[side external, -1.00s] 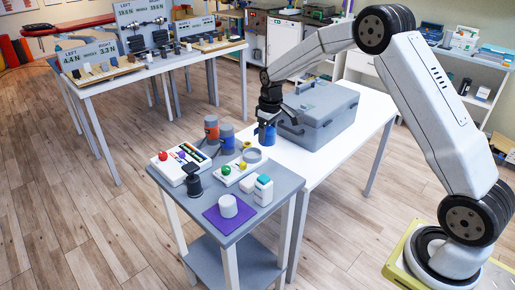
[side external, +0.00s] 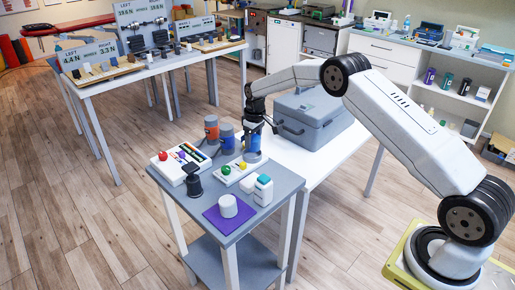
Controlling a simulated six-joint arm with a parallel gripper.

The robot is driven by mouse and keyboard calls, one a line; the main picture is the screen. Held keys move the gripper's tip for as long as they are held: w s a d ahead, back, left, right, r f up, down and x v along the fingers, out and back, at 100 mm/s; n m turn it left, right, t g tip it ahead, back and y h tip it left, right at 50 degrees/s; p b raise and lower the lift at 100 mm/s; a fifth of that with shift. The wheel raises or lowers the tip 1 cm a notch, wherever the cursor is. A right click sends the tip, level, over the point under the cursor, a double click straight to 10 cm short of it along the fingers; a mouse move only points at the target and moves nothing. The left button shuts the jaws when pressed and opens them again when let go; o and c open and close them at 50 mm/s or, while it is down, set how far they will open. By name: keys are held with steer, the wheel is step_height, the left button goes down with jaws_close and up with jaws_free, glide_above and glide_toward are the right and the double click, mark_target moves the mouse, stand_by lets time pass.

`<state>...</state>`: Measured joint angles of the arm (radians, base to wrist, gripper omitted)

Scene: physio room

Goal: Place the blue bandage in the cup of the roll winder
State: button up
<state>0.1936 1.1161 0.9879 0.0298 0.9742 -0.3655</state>
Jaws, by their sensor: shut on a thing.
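My gripper (side external: 253,124) points down over the side table and is shut on the blue bandage (side external: 253,142). The roll winder (side external: 228,175) is a low white unit with a green and a yellow knob on the small grey table. Its grey round cup (side external: 253,158) is at its far right end. The bandage is upright, directly over the cup. Its lower end is at the cup's rim or inside it; I cannot tell which.
An orange-and-grey canister (side external: 211,129) and a blue-and-grey one (side external: 227,138) stand close left of my gripper. A grey case (side external: 312,118) sits behind right. A white panel with coloured parts (side external: 180,163), a purple mat (side external: 229,217) and white bottles (side external: 263,190) share the small table.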

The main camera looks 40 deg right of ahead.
mark_target(253, 146)
steer(key=shift+w+f, duration=0.15)
steer(key=shift+f, duration=0.05)
steer(key=shift+w+f, duration=0.1)
steer(key=shift+f, duration=1.5)
steer(key=shift+f, duration=0.15)
steer(key=o, duration=1.3)
steer(key=r, duration=1.2)
steer(key=shift+s+d+r, duration=0.1)
steer(key=shift+s+r, duration=0.05)
steer(key=shift+s, duration=0.25)
